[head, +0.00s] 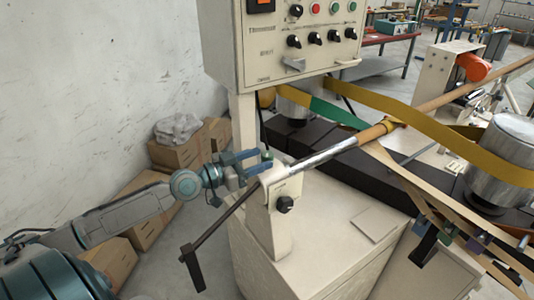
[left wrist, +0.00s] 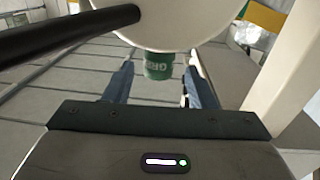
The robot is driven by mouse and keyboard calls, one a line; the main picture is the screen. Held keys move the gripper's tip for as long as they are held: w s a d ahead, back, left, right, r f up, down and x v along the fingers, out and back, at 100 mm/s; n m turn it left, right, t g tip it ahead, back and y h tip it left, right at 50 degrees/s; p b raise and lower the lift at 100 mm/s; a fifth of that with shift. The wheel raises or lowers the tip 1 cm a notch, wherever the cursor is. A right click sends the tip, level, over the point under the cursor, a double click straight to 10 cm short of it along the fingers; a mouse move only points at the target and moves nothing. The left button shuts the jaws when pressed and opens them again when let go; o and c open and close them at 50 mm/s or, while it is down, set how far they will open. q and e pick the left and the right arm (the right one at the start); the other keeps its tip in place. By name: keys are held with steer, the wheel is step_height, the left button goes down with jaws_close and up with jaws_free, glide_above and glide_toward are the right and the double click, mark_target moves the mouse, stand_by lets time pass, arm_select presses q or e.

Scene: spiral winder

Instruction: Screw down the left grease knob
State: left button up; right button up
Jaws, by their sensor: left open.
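In the head view, a small green part (head: 267,155) beside the cream bearing post looks like the same knob, mostly hidden. My left gripper (head: 257,161) is at the left side of that post. It is open, and in the left wrist view its two blue fingers (left wrist: 158,78) stand on either side of the knob, with a gap on each side. My right gripper is not in view.
A black crank handle (head: 193,268) on a rod slants down left of the bearing post (head: 265,222). The control panel (head: 285,55) hangs above. Cardboard boxes (head: 178,155) stand by the wall. A steel shaft (head: 325,153) runs right from the post.

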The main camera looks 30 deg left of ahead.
mark_target(267, 157)
arm_select(q)
steer(key=shift+p+x, duration=0.5)
steer(key=shift+x, duration=0.55)
steer(key=shift+w+d, duration=0.4)
steer(key=shift+w, duration=0.15)
